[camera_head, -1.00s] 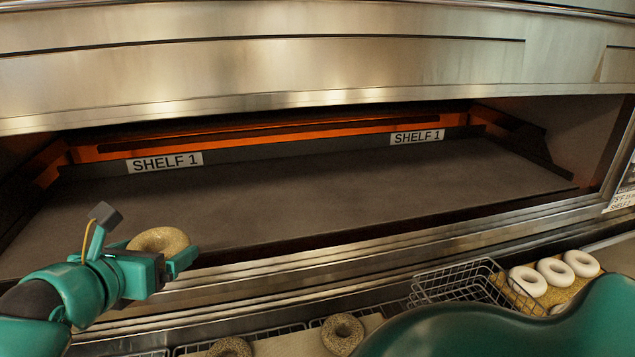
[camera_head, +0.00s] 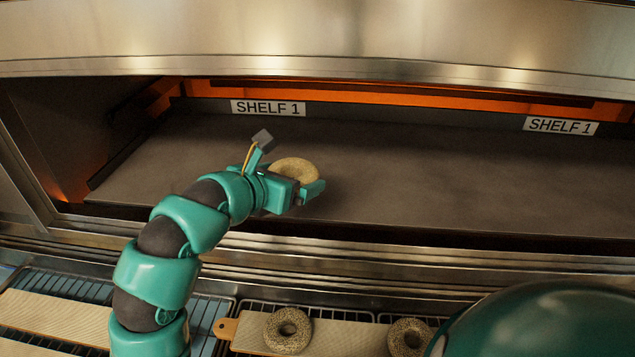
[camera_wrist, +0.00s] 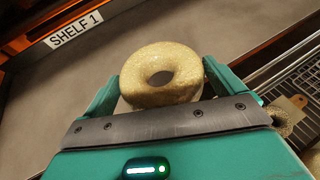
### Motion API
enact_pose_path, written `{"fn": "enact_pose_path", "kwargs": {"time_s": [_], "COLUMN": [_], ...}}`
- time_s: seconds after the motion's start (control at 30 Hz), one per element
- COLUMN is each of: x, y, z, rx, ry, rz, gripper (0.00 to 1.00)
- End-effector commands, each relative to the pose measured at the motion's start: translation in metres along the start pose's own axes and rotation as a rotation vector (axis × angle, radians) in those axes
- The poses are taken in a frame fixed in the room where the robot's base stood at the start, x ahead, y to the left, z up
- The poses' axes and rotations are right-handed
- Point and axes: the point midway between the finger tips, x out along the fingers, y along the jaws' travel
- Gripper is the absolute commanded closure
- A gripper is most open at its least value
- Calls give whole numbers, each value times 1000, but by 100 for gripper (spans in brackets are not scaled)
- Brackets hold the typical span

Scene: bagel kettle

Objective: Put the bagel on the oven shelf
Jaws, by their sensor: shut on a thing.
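A seeded bagel (camera_head: 294,171) is held in my gripper (camera_head: 297,188), at the near part of the oven shelf (camera_head: 400,190) in the head view. In the wrist view the bagel (camera_wrist: 162,75) sits between the two teal fingers of my gripper (camera_wrist: 160,90), its hole facing up. The shelf is a flat dark surface inside the open oven, marked by white "SHELF 1" labels (camera_head: 268,108) along its back. The bagel appears to be over the shelf; I cannot tell whether it touches the surface.
Below the oven opening, seeded bagels (camera_head: 288,331) lie on a board (camera_head: 250,335) over wire racks (camera_head: 205,325). The oven's metal front lip (camera_head: 400,258) runs below the shelf, and the upper metal panel (camera_head: 320,40) hangs above. The shelf to the right is clear.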

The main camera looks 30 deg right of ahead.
Motion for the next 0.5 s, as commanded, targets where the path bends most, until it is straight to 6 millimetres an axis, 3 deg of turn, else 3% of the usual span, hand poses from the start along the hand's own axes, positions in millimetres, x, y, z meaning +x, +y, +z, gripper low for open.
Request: {"fn": "enact_pose_path", "kwargs": {"time_s": [0.23, 0.5], "x": [60, 100], "y": [8, 16], "z": [1, -24], "rx": [-6, -7], "ry": [2, -2], "rz": [-9, -4], "gripper": [30, 30]}}
